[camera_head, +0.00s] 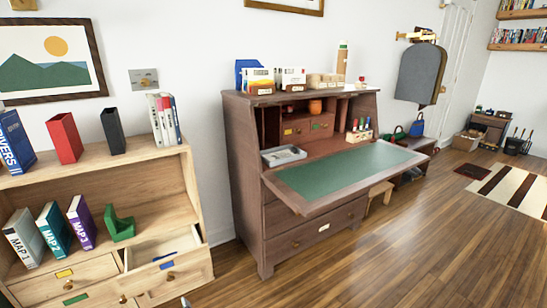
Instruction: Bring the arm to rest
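Neither of my grippers can be made out in the head view. A small grey piece (185,301) shows at the bottom edge, in front of the low wooden shelf unit; too little of it is visible to tell what it is. No arm is seen touching the furniture.
The shelf unit (180,204) at left holds books, with an open drawer (160,247) containing a blue item. A dark wooden desk (250,190) stands centre, its green-topped leaf (345,168) folded out. A stool (378,194) is beside it. The wooden floor (420,255) at right is clear.

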